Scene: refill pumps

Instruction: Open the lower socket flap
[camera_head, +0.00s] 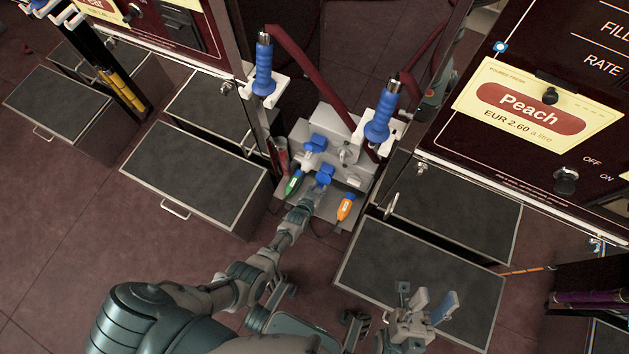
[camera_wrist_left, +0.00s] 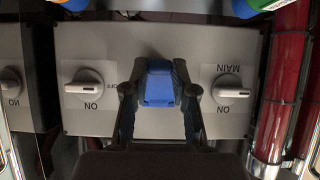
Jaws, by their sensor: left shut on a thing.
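The grey pump box (camera_head: 335,130) has two blue socket flaps on its front. The upper flap (camera_head: 316,143) sits above the lower flap (camera_head: 323,176). My left gripper (camera_head: 317,190) reaches in from below and is shut on the lower flap. In the left wrist view the blue flap (camera_wrist_left: 159,86) sits between the two dark fingers, which touch its sides. How far the flap is tilted cannot be told. My right gripper (camera_head: 428,306) is open and empty at the lower right, away from the box.
A green-ended plug (camera_head: 292,184) and an orange plug (camera_head: 346,208) lie either side of my left gripper. Two blue-handled nozzles (camera_head: 263,65) (camera_head: 381,118) stand above the box. Dark-topped cabinets (camera_head: 190,170) (camera_head: 420,285) stand on both sides.

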